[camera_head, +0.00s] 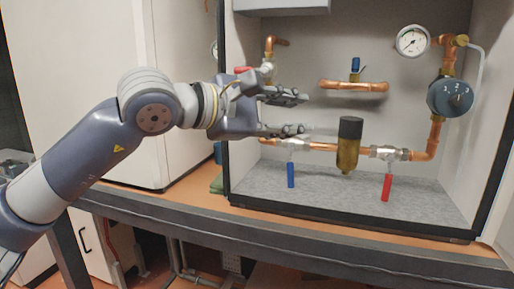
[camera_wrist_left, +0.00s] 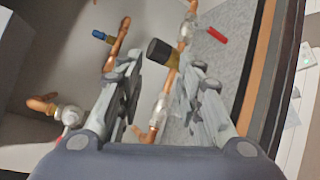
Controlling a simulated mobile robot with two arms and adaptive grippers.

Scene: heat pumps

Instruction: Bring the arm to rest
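My left gripper (camera_head: 291,113) is in front of the left side of the open cabinet with copper pipes. Its two fingers are spread apart with nothing between them. In the left wrist view my left gripper (camera_wrist_left: 165,95) also shows open, with the pipes beyond its fingers. My left arm (camera_head: 95,150) reaches in from the left edge of the head view, its elbow bent. My right gripper is not seen in either view.
A blue-handled valve (camera_head: 291,174), a brass filter with a black cap (camera_head: 348,145) and a red-handled valve (camera_head: 386,186) line the lower pipe. A pressure gauge (camera_head: 412,41) and blue dial (camera_head: 451,97) are at right. The orange bench (camera_head: 330,228) runs below.

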